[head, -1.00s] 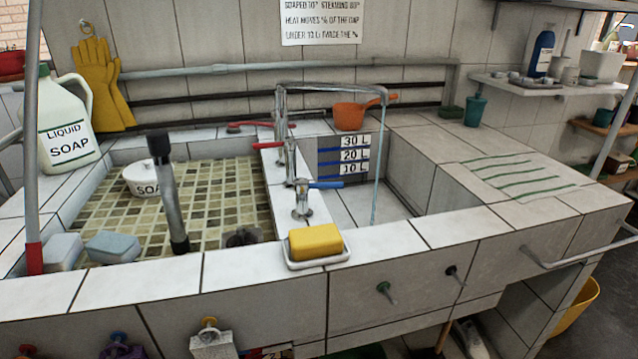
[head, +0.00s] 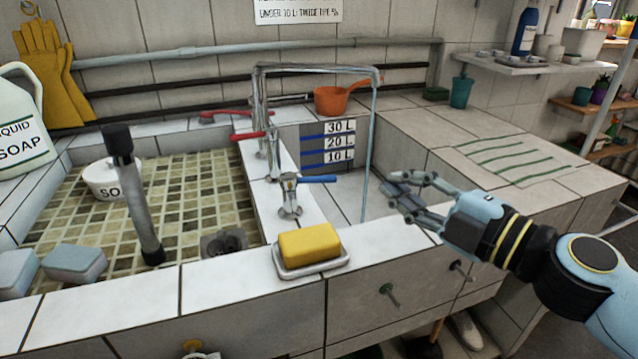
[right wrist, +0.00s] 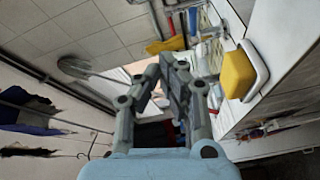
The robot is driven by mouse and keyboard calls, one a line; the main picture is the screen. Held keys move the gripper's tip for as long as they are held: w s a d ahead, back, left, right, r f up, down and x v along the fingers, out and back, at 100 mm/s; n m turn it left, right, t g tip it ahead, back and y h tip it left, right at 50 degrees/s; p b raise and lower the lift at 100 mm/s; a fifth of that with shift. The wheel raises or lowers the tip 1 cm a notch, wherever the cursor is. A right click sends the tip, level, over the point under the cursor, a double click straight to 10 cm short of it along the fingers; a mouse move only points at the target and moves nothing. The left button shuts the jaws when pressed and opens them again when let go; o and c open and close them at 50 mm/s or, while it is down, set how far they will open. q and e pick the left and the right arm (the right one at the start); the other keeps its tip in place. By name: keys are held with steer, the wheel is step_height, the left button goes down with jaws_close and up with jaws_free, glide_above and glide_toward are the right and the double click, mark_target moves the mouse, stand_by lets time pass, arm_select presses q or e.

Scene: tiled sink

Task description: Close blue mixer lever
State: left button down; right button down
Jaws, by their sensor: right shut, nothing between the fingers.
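The blue mixer lever (head: 317,179) sticks out to the right from a metal mixer body (head: 290,195) on the tiled divider between the two basins. A thin stream of water (head: 369,150) falls from the long metal spout (head: 320,68) into the right basin. My right gripper (head: 388,190) is shut and empty above the front edge of that basin, to the right of the lever and apart from it. Its fingers (right wrist: 163,68) also show in the right wrist view, where a blue bar (right wrist: 193,20), probably the lever, is near the top. My left gripper is not in view.
A yellow sponge (head: 309,243) lies in a white dish (head: 312,268) on the front ledge, below the mixer. An orange scoop (head: 335,100) is at the back. A dark-topped pipe (head: 140,205) stands in the left basin.

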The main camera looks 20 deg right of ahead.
mark_target(331, 179)
steer(key=w+a+f+n+g, duration=0.1)
steer(key=w+a, duration=0.1)
steer(key=w+a+f+n+g+y, duration=0.1)
steer(key=w+a, duration=0.1)
steer(key=a, duration=0.1)
steer(key=w+a+f+n, duration=0.1)
steer(key=w+a+f, duration=0.1)
steer(key=w, duration=0.1)
steer(key=shift+a+f+g+y, duration=0.1)
steer(key=shift+a+g+y, duration=0.3)
steer(key=w, duration=0.1)
steer(key=w+f+b, duration=0.1)
steer(key=w, duration=0.1)
steer(key=shift+w+d, duration=0.1)
steer(key=shift+d, duration=0.1)
steer(key=shift+w+d, duration=0.1)
steer(key=shift+w, duration=0.3)
steer(key=n+g+y+b, duration=0.1)
steer(key=w+d+n+g+y+b, duration=0.1)
steer(key=shift+w+f+n, duration=0.15)
steer(key=shift+n, duration=0.15)
steer(key=shift+w+d+n+g+y+b, duration=0.2)
steer(key=shift+n+g+y+b, duration=0.2)
steer(key=shift+y, duration=0.2)
steer(key=shift+s+a+r, duration=0.1)
steer(key=shift+r, duration=0.15)
